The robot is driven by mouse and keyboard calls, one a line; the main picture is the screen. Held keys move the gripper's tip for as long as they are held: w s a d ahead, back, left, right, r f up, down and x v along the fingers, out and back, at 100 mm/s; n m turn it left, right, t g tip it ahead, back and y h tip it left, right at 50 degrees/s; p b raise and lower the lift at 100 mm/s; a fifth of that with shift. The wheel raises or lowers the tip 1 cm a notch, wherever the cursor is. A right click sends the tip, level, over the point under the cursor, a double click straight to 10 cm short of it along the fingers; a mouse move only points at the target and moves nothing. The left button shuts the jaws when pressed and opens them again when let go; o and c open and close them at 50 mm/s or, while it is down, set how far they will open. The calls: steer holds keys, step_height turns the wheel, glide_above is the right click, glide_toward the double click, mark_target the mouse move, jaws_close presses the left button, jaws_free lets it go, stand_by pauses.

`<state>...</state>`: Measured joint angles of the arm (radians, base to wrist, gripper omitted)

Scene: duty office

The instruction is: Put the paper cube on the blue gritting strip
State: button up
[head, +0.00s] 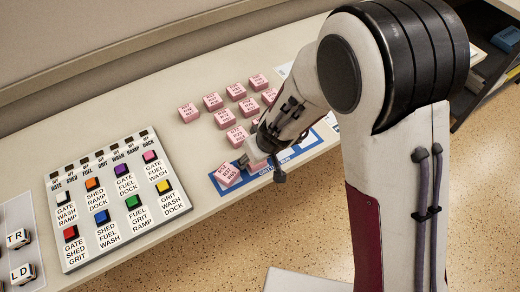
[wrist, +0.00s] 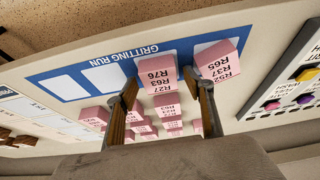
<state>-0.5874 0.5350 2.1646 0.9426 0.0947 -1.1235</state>
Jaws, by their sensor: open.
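The blue gritting strip (head: 217,185) lies along the front edge of the desk; in the wrist view (wrist: 45,76) it reads "GRITTING RUN" and two white spaces are bare. A pink paper cube (head: 229,175) marked R52 R37 R65 is at the strip's end; it also shows in the wrist view (wrist: 222,62). A second pink paper cube (wrist: 158,76), marked R27 R63 R76, is at the strip beside it. My gripper (wrist: 162,100) is open, with its fingers on either side of this second cube. Whether the fingers touch it I cannot tell.
Several more pink cubes (head: 213,101) stand on the desk behind the strip, some partly hidden by my arm. A board with coloured buttons (head: 120,195) lies to the left. Lettered blocks (head: 22,272) stand at far left. The desk's front edge drops to the speckled floor (head: 230,240).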

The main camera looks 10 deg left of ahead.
steer(key=shift+r, duration=0.15)
steer(key=shift+s+d+r, duration=0.15)
steer(key=shift+s+r, duration=0.05)
steer(key=shift+r, duration=0.5)
steer(key=v, duration=1)
steer(key=shift+r, duration=0.2)
steer(key=shift+s+d, duration=0.1)
steer(key=shift+d, duration=0.05)
stand_by(0.5)
steer(key=s+d+r+m+t, duration=0.1)
steer(key=s+d+r+m, duration=0.3)
steer(key=d+r, duration=0.9)
steer(key=s+d+r+m+h, duration=0.1)
steer(key=s+d+m, duration=0.1)
steer(key=s+d, duration=0.4)
steer(key=s+d+r+m+t+h, duration=0.1)
steer(key=s+d+m+h, duration=0.1)
steer(key=s+d, duration=0.4)
steer(key=shift+d+r+m, duration=0.4)
steer(key=shift+d+m, duration=0.1)
steer(key=shift+d, duration=0.4)
